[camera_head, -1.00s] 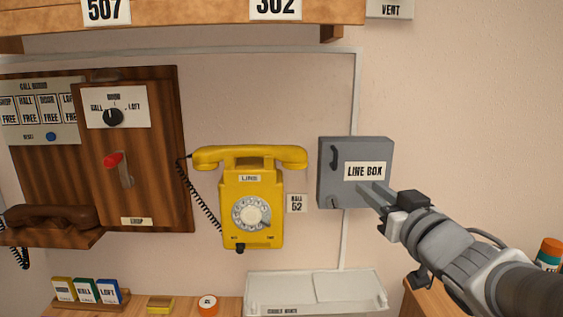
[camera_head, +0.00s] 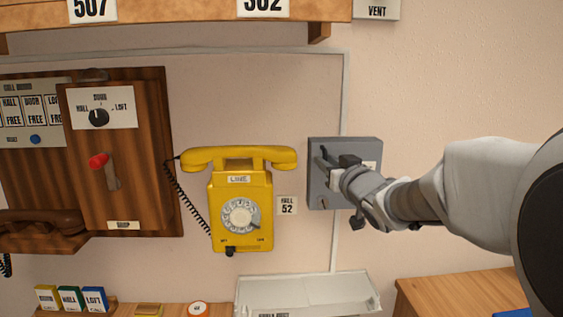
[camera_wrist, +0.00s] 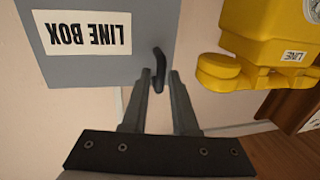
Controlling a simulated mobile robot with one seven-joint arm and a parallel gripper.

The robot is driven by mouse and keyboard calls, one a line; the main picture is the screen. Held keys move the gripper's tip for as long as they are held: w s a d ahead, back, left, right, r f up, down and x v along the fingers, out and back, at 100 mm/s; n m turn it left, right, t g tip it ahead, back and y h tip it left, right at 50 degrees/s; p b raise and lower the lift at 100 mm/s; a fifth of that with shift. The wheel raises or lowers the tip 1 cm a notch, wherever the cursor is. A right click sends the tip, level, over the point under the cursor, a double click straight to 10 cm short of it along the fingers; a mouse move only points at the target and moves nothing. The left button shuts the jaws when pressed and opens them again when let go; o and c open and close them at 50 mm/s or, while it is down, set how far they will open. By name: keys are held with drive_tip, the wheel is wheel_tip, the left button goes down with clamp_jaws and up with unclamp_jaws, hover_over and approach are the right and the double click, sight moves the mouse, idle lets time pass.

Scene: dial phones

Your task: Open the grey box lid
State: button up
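The grey box (camera_head: 315,190), labelled LINE BOX in the wrist view (camera_wrist: 60,70), hangs on the wall to the right of the yellow phone. Its lid looks closed. A dark curved handle (camera_wrist: 159,62) sits near the lid's edge on the phone side. My gripper (camera_wrist: 160,73) is open, and its two fingertips appear on either side of the handle's end in the wrist view. I cannot tell whether they touch it. In the head view my gripper (camera_head: 330,160) is in front of the lid and hides most of the label and part of the handle.
The yellow dial phone (camera_head: 240,205) hangs just left of the box; it also shows in the wrist view (camera_wrist: 262,45). A pale tray (camera_head: 305,295) is below. The wall right of the box is bare.

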drive_tip(key=shift+w+a, duration=0.2)
drive_tip(key=shift+w, duration=0.6)
clamp_jaws()
idle(1.0)
